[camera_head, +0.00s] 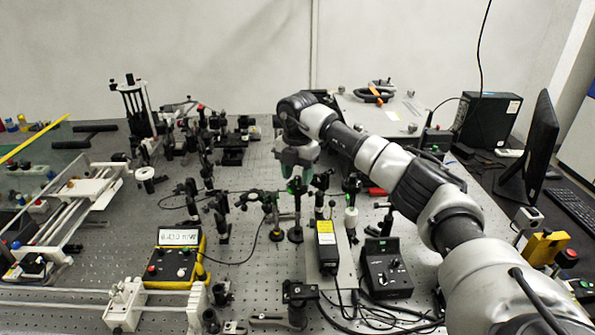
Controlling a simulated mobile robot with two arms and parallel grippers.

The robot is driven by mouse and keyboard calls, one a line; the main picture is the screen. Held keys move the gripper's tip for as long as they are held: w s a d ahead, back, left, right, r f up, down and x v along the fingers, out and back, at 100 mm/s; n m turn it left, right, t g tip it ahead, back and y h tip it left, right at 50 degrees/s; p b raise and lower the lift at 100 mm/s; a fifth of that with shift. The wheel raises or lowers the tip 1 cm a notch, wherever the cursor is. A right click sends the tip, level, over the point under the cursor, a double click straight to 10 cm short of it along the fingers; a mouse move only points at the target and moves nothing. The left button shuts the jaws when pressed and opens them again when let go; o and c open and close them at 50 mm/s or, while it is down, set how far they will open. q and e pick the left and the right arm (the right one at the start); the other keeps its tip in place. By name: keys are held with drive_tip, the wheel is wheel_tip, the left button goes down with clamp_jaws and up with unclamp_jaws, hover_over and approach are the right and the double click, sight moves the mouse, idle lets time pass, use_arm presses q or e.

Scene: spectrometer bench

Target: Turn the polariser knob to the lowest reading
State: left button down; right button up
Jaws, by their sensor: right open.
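My right arm reaches in from the lower right, and its gripper (298,170) points down over the middle of the optical bench. The gripper is open; its fingers are small and dark, among the post-mounted optics. A dark post mount (296,215) stands directly below it. I cannot make out the polariser knob for certain, nor whether the fingers touch or surround anything. A yellow meter box (176,263) with a lit white display (180,237) sits left of centre; its digits are too small to read surely. My left gripper is not in view.
Several optic mounts crowd the perforated bench (275,150). A black box with a yellow label (326,243) and a black control box (386,268) stand at front centre, with cables around. A monitor (530,150) and a black computer case (487,120) are at right.

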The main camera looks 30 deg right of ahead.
drive_tip(key=shift+f, duration=0.2)
drive_tip(key=c, duration=0.5)
clamp_jaws()
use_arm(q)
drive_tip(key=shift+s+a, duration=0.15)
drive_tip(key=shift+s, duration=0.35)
